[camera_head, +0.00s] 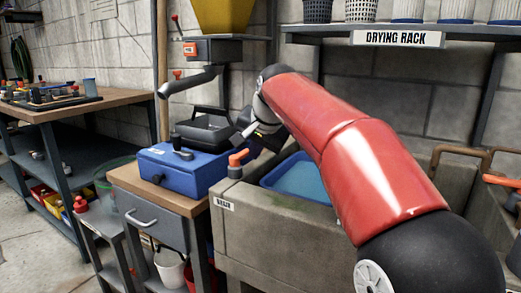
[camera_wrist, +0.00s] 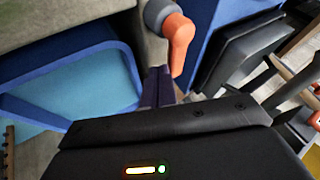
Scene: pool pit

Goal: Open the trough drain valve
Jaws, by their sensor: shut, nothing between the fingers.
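The drain valve has an orange handle (camera_head: 238,158) on a grey body at the left rim of the stone trough (camera_head: 285,240). A small label, probably reading "DRAIN", sits on the trough front below it. In the wrist view the orange handle (camera_wrist: 180,42) bends down towards my fingertips. My gripper (camera_wrist: 158,85) is shut and empty, with its fingers right beside the handle's lower end; I cannot tell if they touch it. In the head view my gripper (camera_head: 243,138) is just above and behind the handle, its fingers partly hard to make out.
A blue box (camera_head: 182,170) with a black tray (camera_head: 206,128) stands on the wooden cabinet left of the trough. A blue basin (camera_head: 300,178) lies in the trough. The drying rack (camera_head: 400,38) hangs above. A dark pipe (camera_head: 188,82) juts out at upper left.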

